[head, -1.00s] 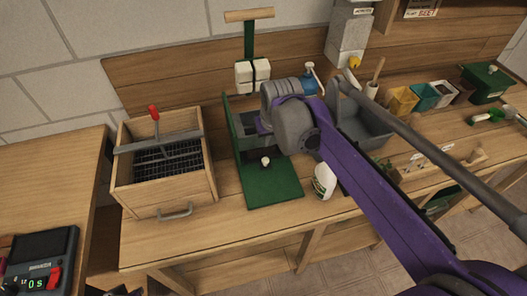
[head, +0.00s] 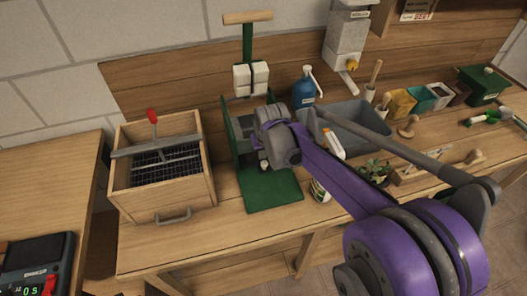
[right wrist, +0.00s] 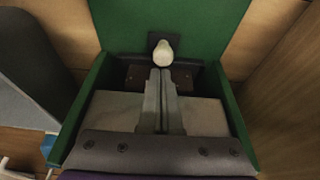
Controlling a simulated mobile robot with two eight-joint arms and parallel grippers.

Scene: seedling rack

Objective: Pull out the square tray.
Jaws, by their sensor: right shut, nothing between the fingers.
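The green stand (head: 228,125) is on the bench, with a flat green plate (head: 272,190) at its front. In the right wrist view, a pale square tray-like slab (right wrist: 208,116) lies between the green side walls, with a brown strip (right wrist: 186,78) along its edge. A cream knob (right wrist: 162,53) with a dark backing is just beyond that strip. My right gripper (right wrist: 160,72) is shut and empty, over the slab, its tips close to the knob; contact cannot be told. My wrist hides the stand's inside in the head view. My left gripper is not in view.
A wooden box (head: 190,197) with a dark grid, a red-knobbed bar and a front handle stands left of the stand.

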